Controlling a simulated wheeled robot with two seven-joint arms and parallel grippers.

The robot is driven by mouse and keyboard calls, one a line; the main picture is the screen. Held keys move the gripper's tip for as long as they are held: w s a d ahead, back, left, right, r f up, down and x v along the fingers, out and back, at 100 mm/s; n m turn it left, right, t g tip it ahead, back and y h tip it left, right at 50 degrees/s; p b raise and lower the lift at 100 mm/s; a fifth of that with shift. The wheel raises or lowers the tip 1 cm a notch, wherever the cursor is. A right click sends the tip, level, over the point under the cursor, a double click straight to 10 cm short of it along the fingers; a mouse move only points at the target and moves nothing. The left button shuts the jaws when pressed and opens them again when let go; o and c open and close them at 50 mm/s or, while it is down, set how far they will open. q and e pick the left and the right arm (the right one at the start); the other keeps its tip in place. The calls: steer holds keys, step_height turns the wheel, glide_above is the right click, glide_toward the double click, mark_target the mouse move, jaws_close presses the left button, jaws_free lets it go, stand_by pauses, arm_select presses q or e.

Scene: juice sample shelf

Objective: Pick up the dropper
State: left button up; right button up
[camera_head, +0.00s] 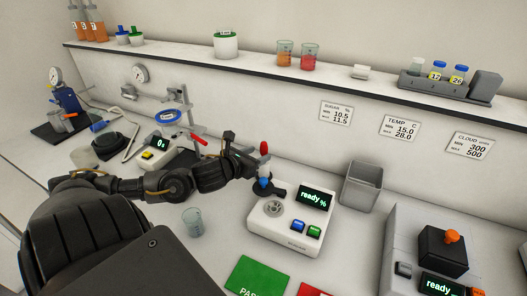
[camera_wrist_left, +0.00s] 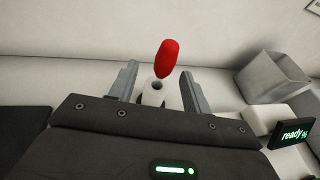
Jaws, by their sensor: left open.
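The dropper has a red bulb (camera_head: 264,148), which stands up at the end of my left gripper (camera_head: 252,165). Below the bulb are a pale part and a blue part (camera_head: 264,181) beside the ready % meter. My left gripper (camera_wrist_left: 158,77) is open, with one finger on each side of the tube. Contact with the dropper cannot be told. The dropper's lower end is hidden. My right gripper is not in view.
The white meter (camera_head: 286,229) with its ready % screen is just right of the gripper. A grey bin (camera_head: 361,187) stands behind it to the right. An empty beaker (camera_head: 193,222) is in front, left of the meter. A wall shelf (camera_head: 340,78) runs above.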

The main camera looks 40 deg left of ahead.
mark_target(267, 150)
arm_select(q)
steer(key=shift+w, duration=0.2)
steer(key=shift+w+p, duration=0.3)
steer(key=p+x, duration=0.2)
steer(key=x, duration=0.2)
steer(key=shift+d, duration=0.1)
steer(key=shift+w+f, duration=0.1)
steer(key=shift+w, duration=0.2)
steer(key=shift+c, duration=0.4)
steer(key=c, duration=0.7)
